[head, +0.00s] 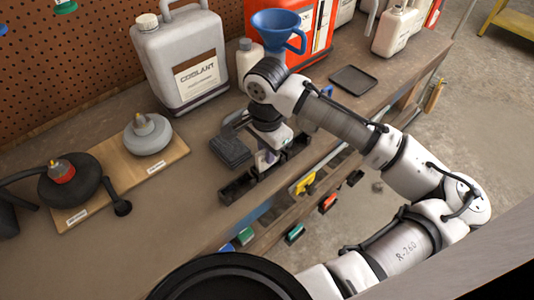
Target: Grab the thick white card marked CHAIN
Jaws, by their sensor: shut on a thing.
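My gripper (266,167) points down at the black slotted rack (237,189) near the front edge of the workbench. It is shut on a small white piece, which looks like the thick white card. The arm and fingers cover most of it. I cannot read the word CHAIN on it, and I cannot tell whether it is still seated in the rack.
A dark ribbed block (229,151) lies left of my gripper. Behind stand a grey COOLANT jug (183,60) and a blue funnel (279,30). A wooden board (118,172) carries oil cans on the left. A flat black tray (353,80) lies right. The front left bench is clear.

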